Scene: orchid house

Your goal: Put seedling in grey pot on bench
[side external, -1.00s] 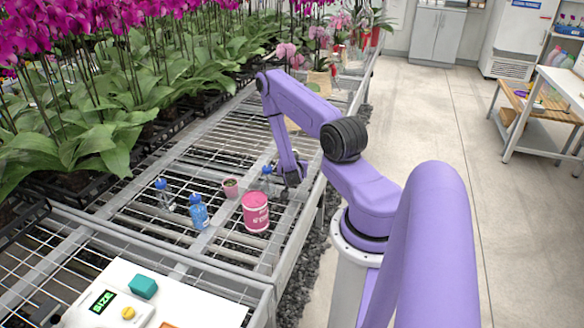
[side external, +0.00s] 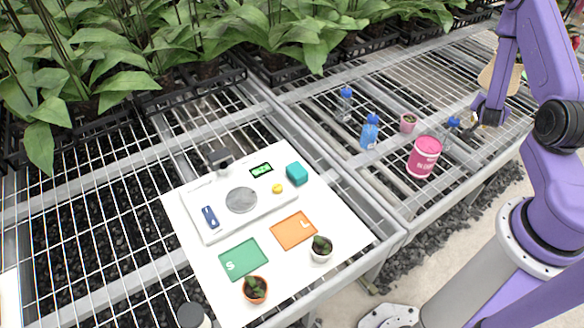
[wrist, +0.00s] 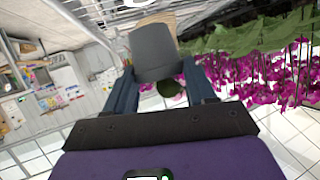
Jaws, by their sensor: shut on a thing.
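In the wrist view my gripper (wrist: 165,88) is shut on the grey pot (wrist: 155,52), which sits between the two fingers. The dark green seedling (wrist: 171,88) shows at the pot's edge, partly hidden.
A white board (side external: 340,222) holds a scale (side external: 215,232), a terracotta pot (side external: 255,291) and a white pot (side external: 321,254).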

